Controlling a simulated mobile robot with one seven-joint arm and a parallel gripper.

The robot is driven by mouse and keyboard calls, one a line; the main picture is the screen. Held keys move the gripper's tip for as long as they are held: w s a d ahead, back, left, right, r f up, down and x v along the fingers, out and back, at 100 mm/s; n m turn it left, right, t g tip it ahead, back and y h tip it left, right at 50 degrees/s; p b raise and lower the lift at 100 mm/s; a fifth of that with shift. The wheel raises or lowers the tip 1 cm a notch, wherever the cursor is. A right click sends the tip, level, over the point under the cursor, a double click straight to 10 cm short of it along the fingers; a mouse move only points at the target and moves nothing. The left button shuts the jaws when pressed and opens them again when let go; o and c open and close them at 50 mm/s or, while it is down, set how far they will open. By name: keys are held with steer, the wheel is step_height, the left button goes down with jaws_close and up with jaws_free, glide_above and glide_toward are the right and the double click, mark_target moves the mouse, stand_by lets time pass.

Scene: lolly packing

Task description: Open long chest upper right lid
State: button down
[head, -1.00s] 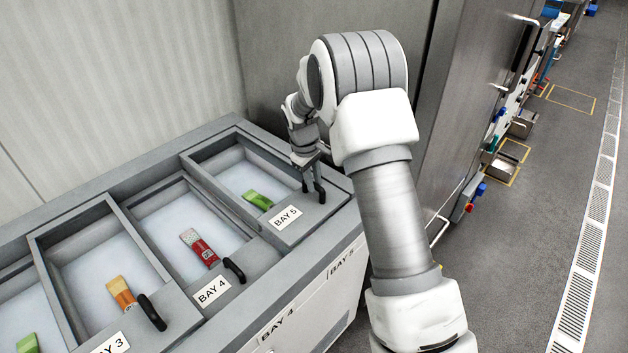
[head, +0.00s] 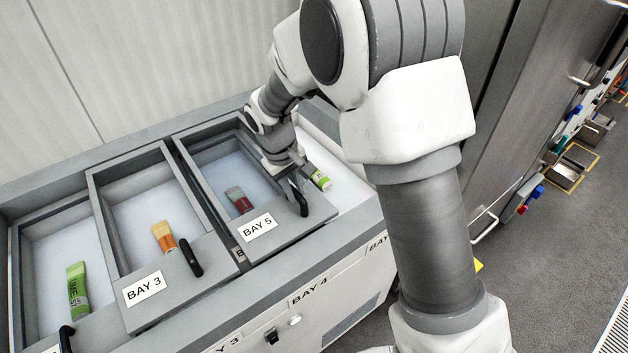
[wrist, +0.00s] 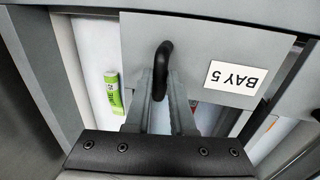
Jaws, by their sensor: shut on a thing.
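The long chest's upper right lid (head: 272,215), a grey frame with a clear pane and a BAY 5 label, lies over the bay to its left. A red pack (head: 238,199) shows through its pane. My gripper (head: 294,186) is shut on the lid's black handle (head: 302,202). In the wrist view my gripper's fingers (wrist: 162,88) meet at the black handle (wrist: 163,62), beside the upside-down BAY 5 label (wrist: 236,77). A green pack (head: 319,177) lies uncovered in the right bay; it also shows in the wrist view (wrist: 113,93).
The BAY 3 lid (head: 180,270) with its own handle is at the left, an orange pack under it. A metal cabinet (head: 525,120) stands right of the chest.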

steer(key=shift+s+a, duration=0.35)
steer(key=shift+a, duration=0.15)
steer(key=c, duration=0.8)
jaws_free()
steer(key=shift+o, duration=0.2)
steer(key=shift+r, duration=0.1)
step_height(320, 180, up, 17)
steer(key=s+a+p, duration=0.1)
steer(key=s+a, duration=0.1)
steer(key=shift+a+p, duration=0.35)
steer(key=shift+d, duration=0.1)
